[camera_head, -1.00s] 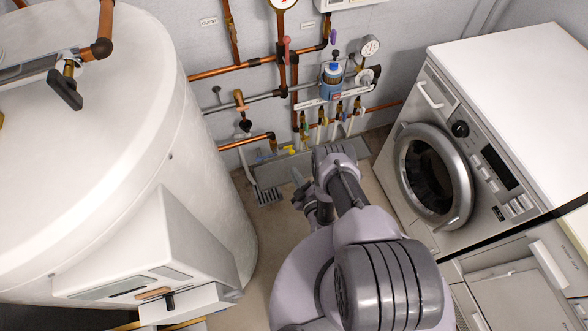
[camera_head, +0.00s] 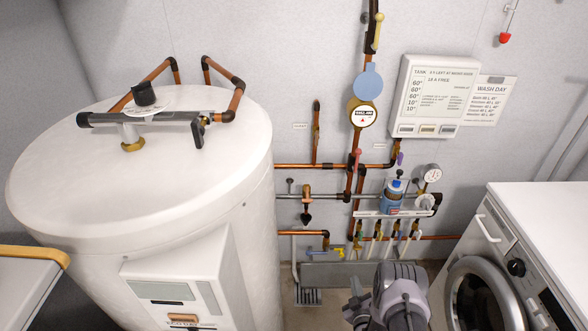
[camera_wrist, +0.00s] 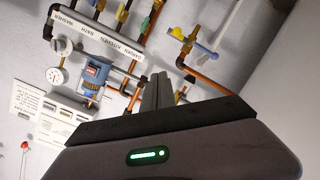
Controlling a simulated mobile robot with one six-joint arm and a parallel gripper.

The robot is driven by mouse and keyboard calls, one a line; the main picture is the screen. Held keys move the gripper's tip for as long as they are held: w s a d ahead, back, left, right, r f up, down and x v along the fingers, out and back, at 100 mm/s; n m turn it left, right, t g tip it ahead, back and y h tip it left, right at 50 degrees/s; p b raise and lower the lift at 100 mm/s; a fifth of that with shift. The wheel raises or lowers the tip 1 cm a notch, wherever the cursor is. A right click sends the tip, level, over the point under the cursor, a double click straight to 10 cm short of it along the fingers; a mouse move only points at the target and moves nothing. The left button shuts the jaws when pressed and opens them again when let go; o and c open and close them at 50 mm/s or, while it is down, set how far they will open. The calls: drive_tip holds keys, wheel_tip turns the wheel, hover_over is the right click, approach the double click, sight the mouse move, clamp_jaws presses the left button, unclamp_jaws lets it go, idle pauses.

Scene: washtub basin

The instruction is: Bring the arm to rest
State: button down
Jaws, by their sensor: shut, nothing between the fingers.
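My arm (camera_head: 400,297) shows at the bottom of the head view, in front of the low grey trough and to the left of the washing machine. Most of the arm is below the picture's edge. My gripper (camera_wrist: 158,92) shows in the wrist view with its two grey fingers together, empty, pointing toward the pipe wall. The wrist view is turned over, so the pipes hang from its top. No contact between the fingers and the pipes shows, but the depth between them is hard to tell.
A large white tank (camera_head: 140,190) stands at left and a white washing machine (camera_head: 540,230) at right. Copper pipes, a blue-topped canister (camera_head: 393,192) and a gauge (camera_head: 431,173) project from the wall. A grey trough (camera_head: 335,273) and a drain grate (camera_head: 308,296) lie below.

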drive_tip(key=w+d+r+m+h, duration=0.1)
drive_tip(key=w+d+r+m, duration=0.2)
drive_tip(key=w+r, duration=0.7)
wheel_tip(320, 180, up, 22)
drive_tip(key=a+m+g, duration=0.1)
drive_tip(key=m+g, duration=0.2)
drive_tip(key=m, duration=0.1)
drive_tip(key=s+a+r+m+g, duration=0.2)
drive_tip(key=s+a+r, duration=0.1)
drive_tip(key=s+r, duration=0.55)
drive_tip(key=s+a+r+m+g, duration=0.1)
drive_tip(key=s+a+r, duration=0.2)
drive_tip(key=s+r, duration=0.5)
drive_tip(key=s+a+r+m+g+y, duration=0.1)
drive_tip(key=s+a, duration=0.2)
drive_tip(key=s, duration=0.9)
drive_tip(key=s+a+r+m+g+y, duration=0.1)
drive_tip(key=s+a, duration=0.3)
drive_tip(key=s, duration=0.8)
drive_tip(key=shift+a+r+g+y, duration=0.15)
drive_tip(key=shift+r+g+y, duration=0.45)
drive_tip(key=shift+r+g, duration=0.15)
